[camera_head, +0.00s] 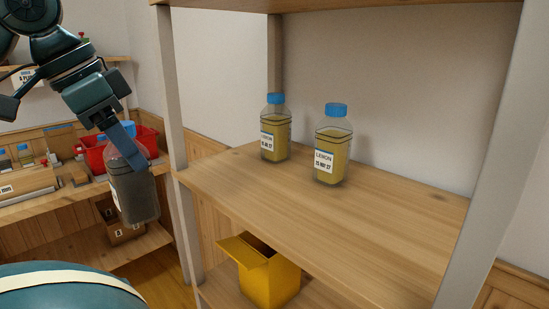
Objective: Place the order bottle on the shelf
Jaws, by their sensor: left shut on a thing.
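My left gripper (130,146) is shut on a bottle (134,193) at the left. The bottle has dark grey contents and hangs slightly tilted in the air, left of the shelf's front post. The wooden shelf (395,233) fills the middle and right. My right gripper is out of view.
A grey post (180,120) stands between the held bottle and the shelf. A yellow open box (268,278) sits on the lower level. The shelf board is clear at the front and right. Behind the bottle, a workbench carries a red bin (93,158).

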